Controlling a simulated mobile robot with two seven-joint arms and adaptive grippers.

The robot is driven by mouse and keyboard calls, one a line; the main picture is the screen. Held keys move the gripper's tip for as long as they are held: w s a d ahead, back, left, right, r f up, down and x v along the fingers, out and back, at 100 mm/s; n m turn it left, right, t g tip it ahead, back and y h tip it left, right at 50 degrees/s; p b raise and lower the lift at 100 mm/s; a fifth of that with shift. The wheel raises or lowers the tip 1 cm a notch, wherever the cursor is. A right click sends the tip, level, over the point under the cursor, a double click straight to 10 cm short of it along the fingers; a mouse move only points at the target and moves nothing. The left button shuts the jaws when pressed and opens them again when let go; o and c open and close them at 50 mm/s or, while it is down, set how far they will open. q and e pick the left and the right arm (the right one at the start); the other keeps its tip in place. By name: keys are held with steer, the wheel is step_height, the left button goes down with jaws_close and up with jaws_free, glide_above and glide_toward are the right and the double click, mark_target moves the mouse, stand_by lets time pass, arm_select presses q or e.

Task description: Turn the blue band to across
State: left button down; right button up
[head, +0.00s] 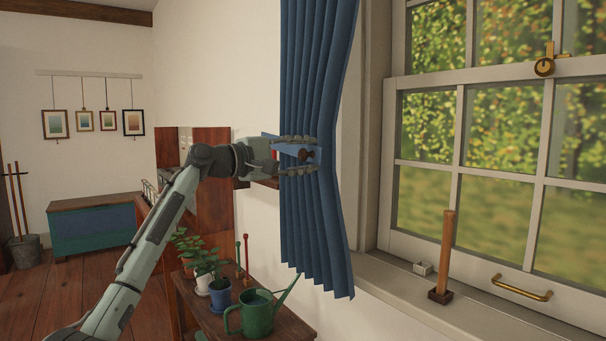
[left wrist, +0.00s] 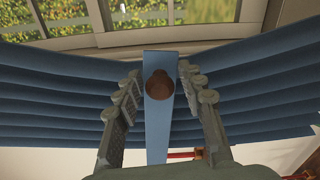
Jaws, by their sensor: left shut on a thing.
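The blue band (head: 298,150) is a light blue strip with a brown knob (head: 306,154) on its face, in front of the dark blue curtain (head: 318,60), which narrows there. In the left wrist view the band (left wrist: 157,125) runs up and down the picture, with the brown knob (left wrist: 159,84) near its upper part. My left gripper (head: 314,155) is shut on the band, one finger above and one below it in the head view. In the left wrist view its fingers (left wrist: 160,78) stand on either side of the band and knob. My right gripper is out of view.
A window (head: 470,180) with a sill (head: 390,285) is at the right; a wooden post (head: 446,250) stands on the sill. Below the curtain, a small table (head: 205,322) holds potted plants (head: 205,262) and a green watering can (head: 257,316).

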arm_select(q)
steer(key=shift+r+n, duration=0.8)
steer(key=shift+r, duration=0.55)
steer(key=c, duration=1.3)
jaws_free()
steer(key=shift+o, duration=0.2)
steer(key=v, duration=1.2)
